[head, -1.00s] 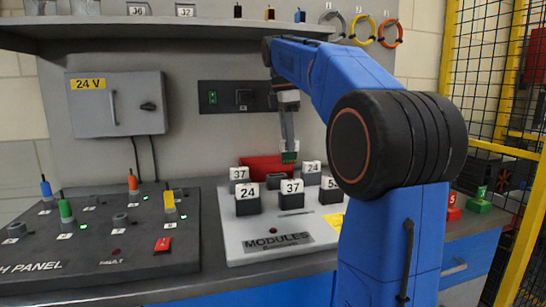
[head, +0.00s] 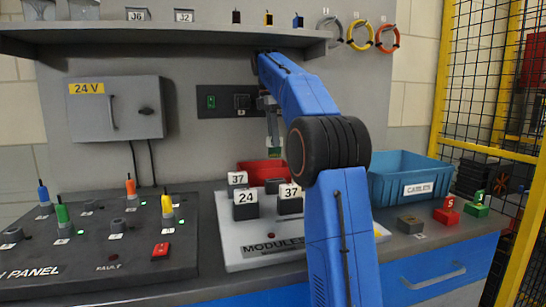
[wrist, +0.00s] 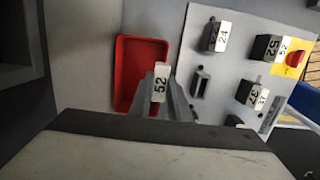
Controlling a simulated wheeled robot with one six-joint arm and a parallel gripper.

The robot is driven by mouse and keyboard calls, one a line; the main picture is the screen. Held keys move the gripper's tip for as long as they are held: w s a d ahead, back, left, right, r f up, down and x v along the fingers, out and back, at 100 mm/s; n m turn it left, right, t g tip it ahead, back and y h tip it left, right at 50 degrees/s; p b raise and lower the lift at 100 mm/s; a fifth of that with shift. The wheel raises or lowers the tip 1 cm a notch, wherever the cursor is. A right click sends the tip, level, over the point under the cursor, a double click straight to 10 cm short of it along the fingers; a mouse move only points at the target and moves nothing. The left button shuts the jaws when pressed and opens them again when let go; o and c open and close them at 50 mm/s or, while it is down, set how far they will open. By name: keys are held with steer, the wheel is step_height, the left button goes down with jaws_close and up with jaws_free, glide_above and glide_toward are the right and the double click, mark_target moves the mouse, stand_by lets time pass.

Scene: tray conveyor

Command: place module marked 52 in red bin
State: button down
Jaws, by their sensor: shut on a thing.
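My gripper (wrist: 164,98) is shut on a dark module with a white label marked 52 (wrist: 160,82). In the wrist view the held module overlaps the lower right part of the red bin (wrist: 128,62), whose visible floor is empty. In the head view my gripper (head: 273,146) is above the red bin (head: 254,167), at the back of the module board. The held module's label cannot be read there. In the wrist view another module marked 52 (wrist: 266,47) stands on the board.
The module board (head: 240,240) holds modules marked 24 (head: 246,204) and 37 (head: 290,199). A second 37 (head: 237,178) stands behind. A blue bin (head: 398,182) stands right of my arm. A switch panel (head: 60,262) lies left, and a shelf (head: 180,30) hangs above.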

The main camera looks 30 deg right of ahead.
mark_target(273, 155)
steer(key=shift+w+d, duration=0.15)
steer(key=shift+w, duration=0.35)
steer(key=shift+f, duration=3.25)
steer(key=shift+w+f, duration=0.2)
steer(key=shift+f, duration=0.1)
steer(key=shift+f, duration=0.55)
steer(key=c, duration=1.7)
jaws_free()
steer(key=shift+o, duration=0.2)
step_height(273, 155, up, 9)
steer(key=shift+a+f, duration=0.15)
steer(key=shift+a, duration=0.25)
